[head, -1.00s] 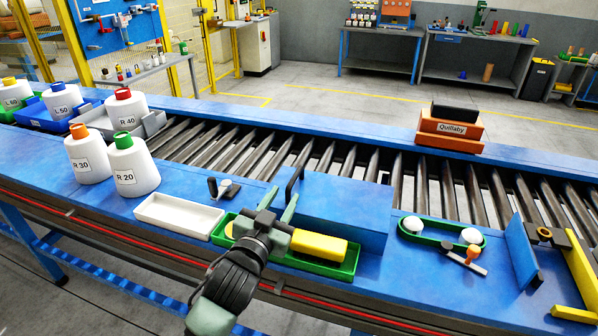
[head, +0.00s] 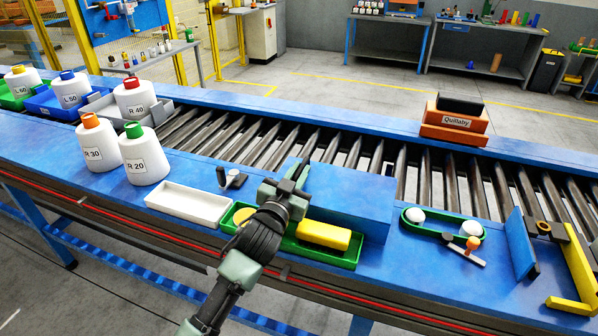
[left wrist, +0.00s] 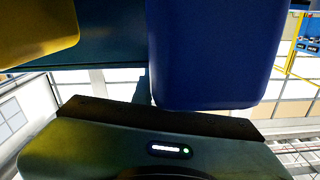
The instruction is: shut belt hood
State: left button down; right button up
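The blue belt hood (head: 350,200) is a box standing on the blue bench in front of the rollers. A green belt (head: 425,231) with two white pulleys lies uncovered to its right. My left gripper (head: 298,176) is at the hood's upper left edge, where its black handle is now hidden by the gripper. The fingers look close together, but whether they grip the handle cannot be told. In the left wrist view a large blue surface (left wrist: 205,50), likely the hood, is close to the gripper body. My right gripper is not in view.
A green tray (head: 345,262) with a yellow block (head: 324,235) lies under my left forearm. A white tray (head: 190,203) is left of it. A lever with an orange knob (head: 472,243) sits before the belt. An upright blue panel (head: 522,245) stands farther right.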

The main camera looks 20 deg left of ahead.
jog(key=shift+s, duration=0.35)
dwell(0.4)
pick_arm(q)
jog(key=shift+w, duration=0.1)
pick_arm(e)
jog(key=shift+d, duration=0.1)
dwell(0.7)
